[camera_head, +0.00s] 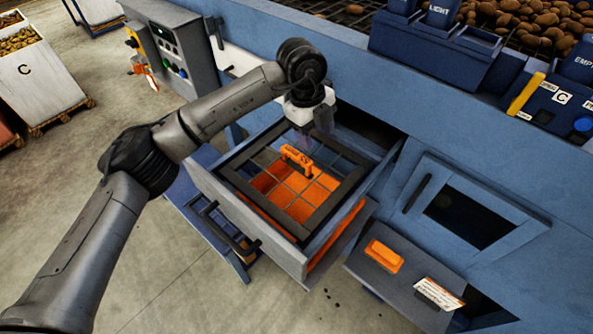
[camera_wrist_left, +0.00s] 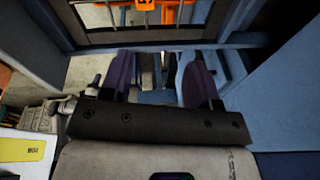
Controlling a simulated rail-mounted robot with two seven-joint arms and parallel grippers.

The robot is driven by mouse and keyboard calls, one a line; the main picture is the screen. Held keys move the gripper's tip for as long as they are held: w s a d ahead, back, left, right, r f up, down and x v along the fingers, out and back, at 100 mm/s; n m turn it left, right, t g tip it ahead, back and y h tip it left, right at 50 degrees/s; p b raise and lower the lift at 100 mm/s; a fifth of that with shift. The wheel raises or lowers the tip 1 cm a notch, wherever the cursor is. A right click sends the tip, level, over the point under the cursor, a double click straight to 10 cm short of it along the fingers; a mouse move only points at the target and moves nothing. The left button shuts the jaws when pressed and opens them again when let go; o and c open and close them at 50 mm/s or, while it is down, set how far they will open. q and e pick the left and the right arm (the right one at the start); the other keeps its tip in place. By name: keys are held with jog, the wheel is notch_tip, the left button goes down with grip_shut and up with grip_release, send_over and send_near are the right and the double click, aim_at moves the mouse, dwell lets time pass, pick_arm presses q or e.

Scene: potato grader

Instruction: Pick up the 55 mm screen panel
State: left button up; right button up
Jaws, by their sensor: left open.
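A screen panel (camera_head: 325,212) with a dark frame, a wire grid and an orange handle (camera_head: 296,158) lies in the open drawer (camera_head: 262,222) of the blue machine. I cannot read a size on it, so I cannot tell if it is the 55 mm one. My left gripper (camera_head: 315,130) is above the drawer's far end, beyond the handle and apart from it. In the left wrist view its two purple fingers (camera_wrist_left: 160,82) are spread with nothing between them. That view also shows the dark frame edge and part of the orange handle (camera_wrist_left: 145,4) at the top.
A grey-blue unit (camera_head: 365,275) with an orange handle (camera_head: 384,256) and a white card (camera_head: 438,293) stands right of the drawer. A control box (camera_head: 180,50) stands behind left. Potatoes (camera_head: 525,18) lie at the top right. Floor is clear at the lower left.

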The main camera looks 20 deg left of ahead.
aim_at(297, 154)
pick_arm(q)
jog(key=a+f, duration=0.1)
jog(key=f, duration=0.1)
jog(key=a+f+n+y+p, duration=0.1)
jog(key=a+f, duration=0.1)
jog(key=a+f+y, duration=0.1)
jog(key=f, duration=0.2)
jog(key=shift+w+a+f+n, duration=0.1)
jog(key=shift+w+a+n, duration=0.2)
jog(key=shift+n, duration=0.1)
jog(key=shift+w+f+p, duration=0.1)
jog(key=shift+f+p, duration=0.95)
jog(key=shift+f, duration=1.9)
jog(key=c, duration=1)
grip_shut()
jog(key=shift+r, duration=0.15)
